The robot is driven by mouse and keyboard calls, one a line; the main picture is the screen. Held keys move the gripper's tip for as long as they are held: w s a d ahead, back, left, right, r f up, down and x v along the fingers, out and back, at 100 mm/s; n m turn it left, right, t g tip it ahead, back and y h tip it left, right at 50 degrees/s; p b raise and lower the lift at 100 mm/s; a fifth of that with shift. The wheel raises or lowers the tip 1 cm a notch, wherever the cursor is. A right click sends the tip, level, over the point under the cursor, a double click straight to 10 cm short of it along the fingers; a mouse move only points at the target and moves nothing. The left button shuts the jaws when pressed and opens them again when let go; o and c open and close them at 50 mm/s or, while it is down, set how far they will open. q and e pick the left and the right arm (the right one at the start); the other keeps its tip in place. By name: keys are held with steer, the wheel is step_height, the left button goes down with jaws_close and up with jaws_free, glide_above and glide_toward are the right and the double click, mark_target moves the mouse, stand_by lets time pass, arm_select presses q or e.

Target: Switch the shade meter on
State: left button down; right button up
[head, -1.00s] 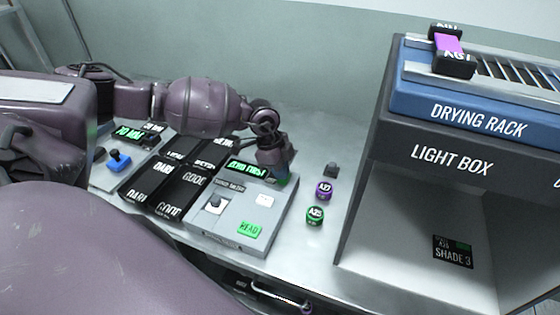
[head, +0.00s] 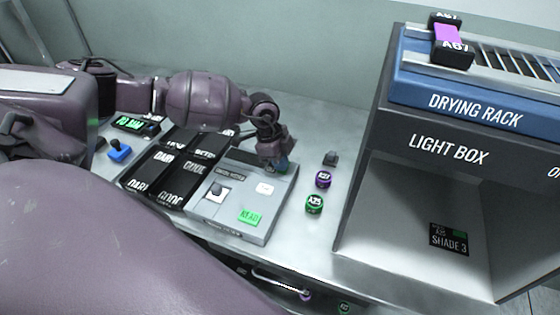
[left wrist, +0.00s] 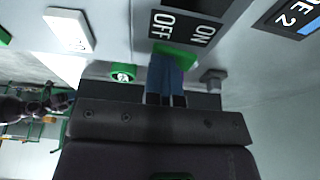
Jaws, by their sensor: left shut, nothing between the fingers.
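The shade meter (head: 232,212) is a grey box on the bench, with a black knob, a white button and a green READ button. Its display (head: 246,157) looks dark. My left gripper (head: 281,164) is at the meter's back right corner, with its fingers shut and empty. In the left wrist view the fingers (left wrist: 166,76) are right at a green switch (left wrist: 176,51) beside a black ON/OFF label (left wrist: 183,27). The fingers partly hide the switch; I cannot tell its position or whether they touch it. My right gripper is not in view.
Black labelled cards (head: 178,168) lie left of the meter. A unit with a blue lever (head: 119,151) stands farther left. Right of the meter are a purple piece (head: 323,179), a green piece (head: 314,204) and the light box (head: 375,150) under a drying rack (head: 410,98).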

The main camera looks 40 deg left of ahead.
arm_select(q)
steer(key=shift+w, duration=0.1)
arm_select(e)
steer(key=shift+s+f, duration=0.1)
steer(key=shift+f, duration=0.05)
arm_select(q)
steer(key=shift+w+a+r, duration=0.1)
steer(key=shift+w+a, duration=0.05)
steer(key=shift+w, duration=0.5)
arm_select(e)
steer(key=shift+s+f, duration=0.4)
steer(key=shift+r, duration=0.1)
